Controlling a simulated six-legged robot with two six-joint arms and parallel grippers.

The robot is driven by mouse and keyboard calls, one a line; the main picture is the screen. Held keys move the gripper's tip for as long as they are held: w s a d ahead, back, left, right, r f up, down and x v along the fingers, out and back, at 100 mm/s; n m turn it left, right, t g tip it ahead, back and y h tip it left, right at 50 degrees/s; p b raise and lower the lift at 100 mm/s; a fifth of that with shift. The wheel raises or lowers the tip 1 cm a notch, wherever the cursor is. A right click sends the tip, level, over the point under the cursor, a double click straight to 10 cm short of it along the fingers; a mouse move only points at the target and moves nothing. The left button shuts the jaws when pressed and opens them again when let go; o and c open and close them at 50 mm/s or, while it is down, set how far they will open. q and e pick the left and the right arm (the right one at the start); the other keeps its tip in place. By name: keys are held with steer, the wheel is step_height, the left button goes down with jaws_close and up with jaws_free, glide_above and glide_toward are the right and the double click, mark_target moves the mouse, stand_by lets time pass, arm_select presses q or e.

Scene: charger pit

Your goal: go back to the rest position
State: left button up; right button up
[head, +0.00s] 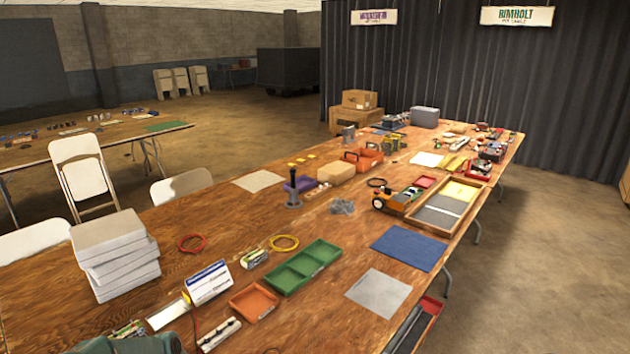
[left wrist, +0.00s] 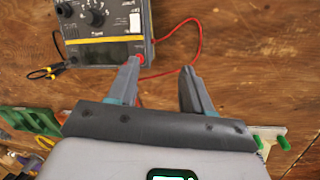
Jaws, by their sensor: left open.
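My left gripper (left wrist: 161,64) shows in the left wrist view with its two grey fingers apart and nothing between them. Its fingers point at the wooden table top (left wrist: 245,60). A dark meter (left wrist: 98,30) with yellow trim and a dial lies beyond the left finger. A red lead runs from the meter in a loop past the fingertips. I cannot tell whether the fingers touch the lead. In the head view I cannot make out the left gripper. My right gripper shows in neither view.
On the long table (head: 330,310) are a stack of white boxes (head: 115,250), a green tray (head: 303,267), an orange tray (head: 254,302), a blue mat (head: 411,248) and a grey mat (head: 378,293). Green parts (left wrist: 32,120) lie near the gripper. Folding chairs (head: 80,170) stand left.

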arm_select(q)
steer(key=s+d+f+m, duration=0.1)
steer(key=s+d+f, duration=0.1)
steer(key=s+d, duration=0.1)
steer(key=s+d+f, duration=0.1)
steer(key=s+d, duration=0.3)
steer(key=s, duration=0.2)
steer(key=s+d+f+m+h, duration=0.1)
steer(key=s+d+f, duration=0.1)
steer(key=s+d, duration=0.2)
steer(key=shift+s+d+f+m, duration=0.1)
steer(key=shift+s+f+m, duration=0.2)
steer(key=shift+s+f, duration=0.05)
steer(key=s+d+m, duration=0.2)
steer(key=s+d, duration=0.3)
steer(key=s, duration=0.7)
step_height(320, 180, down, 10)
steer(key=s+b, duration=0.1)
steer(key=b, duration=0.9)
steer(key=shift+r, duration=0.2)
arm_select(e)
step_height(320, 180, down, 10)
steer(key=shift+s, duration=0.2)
arm_select(q)
steer(key=shift+s+a, duration=0.1)
steer(key=shift+s, duration=0.05)
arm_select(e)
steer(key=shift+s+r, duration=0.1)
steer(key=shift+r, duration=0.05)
